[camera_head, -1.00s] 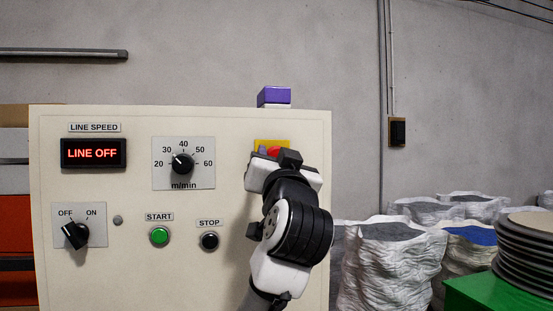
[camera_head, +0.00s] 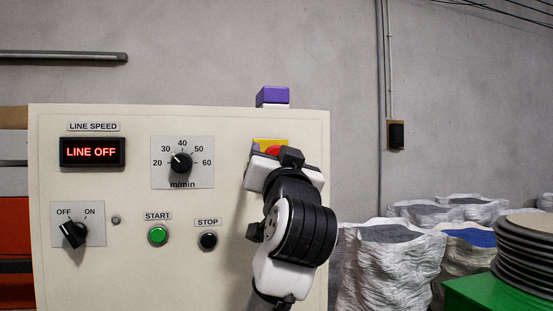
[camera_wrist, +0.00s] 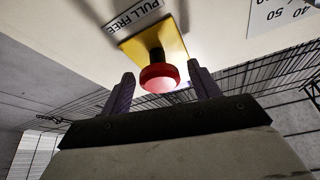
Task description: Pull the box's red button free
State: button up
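The red mushroom button (camera_wrist: 159,77) stands out from a yellow plate (camera_wrist: 166,42) on the cream control box (camera_head: 110,200). In the wrist view it is between the two fingers of my gripper (camera_wrist: 160,88), with a gap on each side. My gripper is open and apart from the button. In the head view the button (camera_head: 272,151) and the yellow plate show just above my gripper (camera_head: 283,166), which hides their lower part. A "PULL FREE" label (camera_wrist: 137,15) is beside the plate in the wrist view.
The display (camera_head: 92,152) reads LINE OFF. A dial (camera_head: 181,163), an OFF/ON switch (camera_head: 74,234), a green START button (camera_head: 158,235) and a black STOP button (camera_head: 208,240) are left of my arm. White sacks (camera_head: 390,265) and a green surface (camera_head: 490,297) are at right.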

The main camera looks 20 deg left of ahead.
jog(key=shift+w, duration=0.1)
jog(key=b+v, duration=0.6)
jog(key=v, duration=0.8)
jog(key=shift+a, duration=0.1)
